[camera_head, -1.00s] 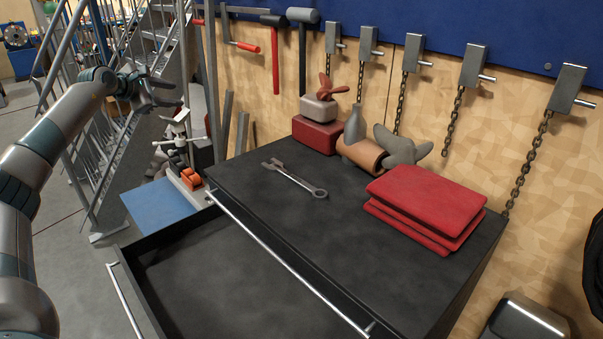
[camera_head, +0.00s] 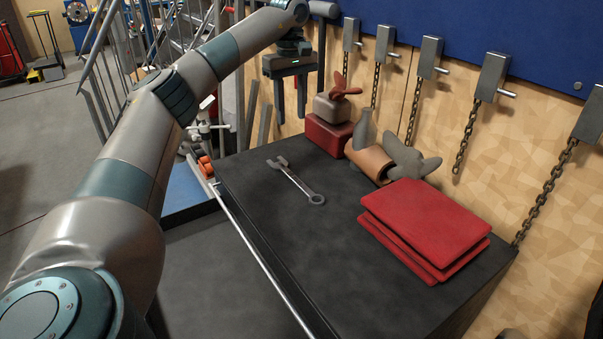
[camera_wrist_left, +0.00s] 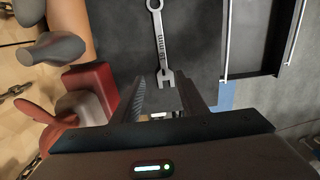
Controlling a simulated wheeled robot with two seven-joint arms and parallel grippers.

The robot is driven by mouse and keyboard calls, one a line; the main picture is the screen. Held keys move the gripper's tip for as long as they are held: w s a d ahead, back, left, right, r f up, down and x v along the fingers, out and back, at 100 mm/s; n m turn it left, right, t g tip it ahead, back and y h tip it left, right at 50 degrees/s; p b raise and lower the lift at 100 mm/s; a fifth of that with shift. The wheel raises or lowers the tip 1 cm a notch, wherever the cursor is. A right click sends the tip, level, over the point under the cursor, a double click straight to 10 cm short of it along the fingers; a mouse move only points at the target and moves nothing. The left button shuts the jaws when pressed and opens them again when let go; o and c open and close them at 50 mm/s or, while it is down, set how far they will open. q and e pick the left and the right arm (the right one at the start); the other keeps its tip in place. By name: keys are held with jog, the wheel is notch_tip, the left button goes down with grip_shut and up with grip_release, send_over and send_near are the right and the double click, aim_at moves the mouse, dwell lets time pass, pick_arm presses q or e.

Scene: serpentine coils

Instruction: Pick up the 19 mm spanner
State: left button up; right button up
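The spanner (camera_head: 296,181) lies flat on the dark top of the tool cabinet (camera_head: 270,215), its open jaw toward the back left and its ring end toward the front right. It also shows in the left wrist view (camera_wrist_left: 160,45), with the open jaw nearest the gripper. My left gripper (camera_head: 291,118) is above the far left part of the cabinet top, fingers pointing down, apart and empty. In the left wrist view its fingers (camera_wrist_left: 168,98) stand apart with nothing between them. The spanner is clear of the fingers. My right gripper is not in view.
A stack of folded red cloths (camera_head: 425,225) lies to the right of the spanner. A red box (camera_head: 328,135), a copper-coloured cylinder (camera_head: 368,162) and a grey winged part (camera_head: 408,158) stand along the back by the wall. An open drawer (camera_head: 215,270) is at the front left.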

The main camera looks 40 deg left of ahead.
pick_arm(q)
jog(key=shift+f, duration=0.1)
jog(key=p, duration=0.4)
send_over(292, 173)
notch_tip(292, 173, down, 11)
jog(key=shift+d+f, duration=0.1)
jog(key=shift+f, duration=0.45)
